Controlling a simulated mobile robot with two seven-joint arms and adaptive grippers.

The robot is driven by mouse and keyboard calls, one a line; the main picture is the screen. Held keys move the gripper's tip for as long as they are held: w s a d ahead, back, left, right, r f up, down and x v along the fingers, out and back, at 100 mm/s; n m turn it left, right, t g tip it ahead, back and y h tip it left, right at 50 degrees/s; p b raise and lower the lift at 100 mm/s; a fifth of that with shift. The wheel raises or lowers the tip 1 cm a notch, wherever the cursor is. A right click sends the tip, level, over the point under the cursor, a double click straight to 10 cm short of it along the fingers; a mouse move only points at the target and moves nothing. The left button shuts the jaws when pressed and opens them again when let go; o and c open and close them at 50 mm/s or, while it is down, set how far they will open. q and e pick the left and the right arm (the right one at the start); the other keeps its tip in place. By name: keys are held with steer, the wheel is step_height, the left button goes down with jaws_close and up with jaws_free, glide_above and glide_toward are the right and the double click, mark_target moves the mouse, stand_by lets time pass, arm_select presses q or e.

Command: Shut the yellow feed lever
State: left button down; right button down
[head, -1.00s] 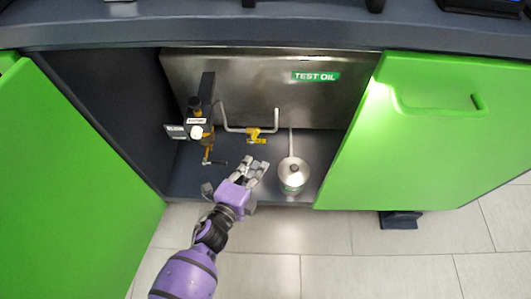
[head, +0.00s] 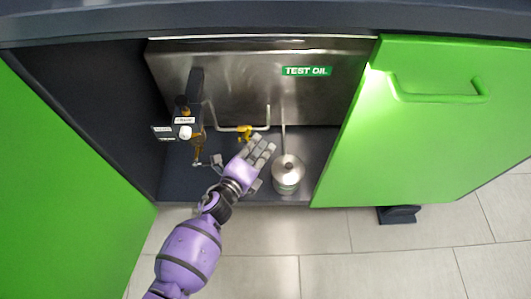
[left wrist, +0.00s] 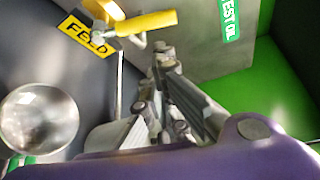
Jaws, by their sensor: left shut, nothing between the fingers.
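The yellow feed lever (head: 246,131) sits on a thin pipe in front of the steel tank, inside the open cabinet. In the left wrist view, the yellow lever (left wrist: 147,23) runs sideways from its valve, beside a yellow FEED label (left wrist: 87,37). My left gripper (head: 264,146) is shut and empty, just in front and to the right of the lever in the head view. In the left wrist view, its fingertips (left wrist: 162,52) are below the lever handle and look apart from it. The gripper hides part of the lever's surroundings in the head view. My right gripper is not in view.
A metal can (head: 288,178) stands close to the right of my left gripper. A dark post with valves and tags (head: 190,120) stands to the left. The steel tank (head: 225,75) is behind. Green doors flank the opening, with the right door (head: 420,140) swung out.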

arm_select(q)
steer(key=shift+w+a+r, duration=0.1)
steer(key=shift+a+r, duration=0.15)
steer(key=shift+a, duration=0.3)
steer(key=shift+a+r+n+t+h+b, duration=0.4)
steer(key=shift+a+r+n+h+b, duration=0.3)
steer(key=shift+n, duration=0.3)
steer(key=shift+d, duration=0.1)
